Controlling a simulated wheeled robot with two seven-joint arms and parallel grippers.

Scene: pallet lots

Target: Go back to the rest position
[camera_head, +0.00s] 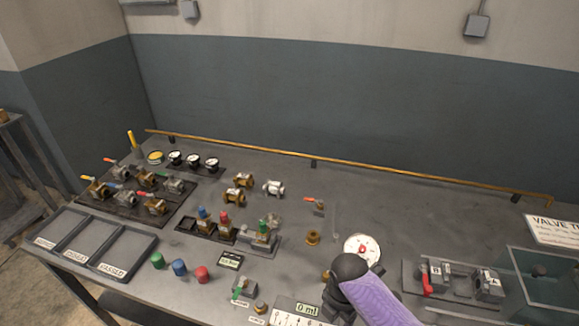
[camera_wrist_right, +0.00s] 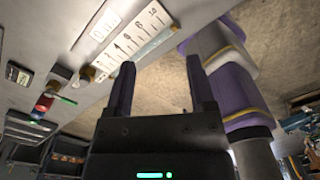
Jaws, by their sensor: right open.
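My right gripper (camera_wrist_right: 160,65) is open in the right wrist view, its two dark fingers apart with nothing between them. Behind them are the bench edge and the floor. In the head view my purple right arm comes in from the lower right, and the right gripper (camera_head: 336,305) is partly hidden under its dark wrist, above the front of the bench beside the white scale strip (camera_head: 292,318). The strip also shows in the right wrist view (camera_wrist_right: 133,42). My left gripper is not in view.
The grey bench (camera_head: 420,222) holds a black board with several valves, three-part trays (camera_head: 62,243), coloured caps (camera_head: 179,267), gauges and a white dial (camera_head: 361,249). A brass pipe (camera_head: 380,171) runs along the back. A clear tank (camera_head: 545,290) stands at right.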

